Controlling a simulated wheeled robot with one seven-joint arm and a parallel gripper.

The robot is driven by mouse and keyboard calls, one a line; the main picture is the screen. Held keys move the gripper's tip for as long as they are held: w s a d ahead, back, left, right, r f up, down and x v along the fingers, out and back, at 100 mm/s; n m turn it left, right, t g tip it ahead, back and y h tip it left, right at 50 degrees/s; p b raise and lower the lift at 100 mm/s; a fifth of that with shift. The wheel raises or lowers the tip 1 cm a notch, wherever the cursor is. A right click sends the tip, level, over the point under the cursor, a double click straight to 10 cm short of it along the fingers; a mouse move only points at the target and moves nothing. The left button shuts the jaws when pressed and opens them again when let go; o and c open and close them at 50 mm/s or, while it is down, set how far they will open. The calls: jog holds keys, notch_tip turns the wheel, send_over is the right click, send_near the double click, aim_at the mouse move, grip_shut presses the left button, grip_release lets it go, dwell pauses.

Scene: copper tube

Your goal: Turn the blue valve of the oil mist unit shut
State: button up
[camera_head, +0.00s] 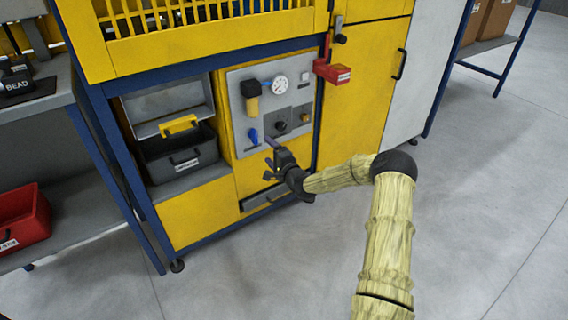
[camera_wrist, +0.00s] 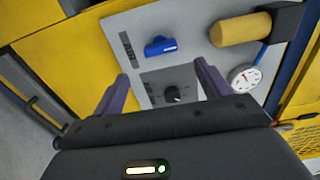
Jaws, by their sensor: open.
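The blue valve (camera_head: 253,136) is a small blue handle on the grey panel (camera_head: 238,113) of the yellow machine, below a yellow cylinder with a black top (camera_head: 251,93). My gripper (camera_head: 270,151) is in front of the panel's lower edge, just right of and below the valve in the head view. In the wrist view its two purple fingers (camera_wrist: 162,70) are spread apart with nothing between them. They appear apart from the valve. The gap to the panel is hard to judge.
A round gauge (camera_head: 278,84), a black knob (camera_head: 281,126) and a yellow button (camera_head: 304,118) share the panel. A red labelled block (camera_head: 332,71) juts out at upper right. An open toolbox (camera_head: 180,150) sits on the left. The floor in front is clear.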

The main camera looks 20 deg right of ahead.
jog(key=p+v, duration=0.1)
jog(key=v, duration=0.7)
jog(key=shift+s+d+p, duration=0.15)
jog(key=shift+s+p, duration=0.15)
jog(key=shift+p, duration=0.1)
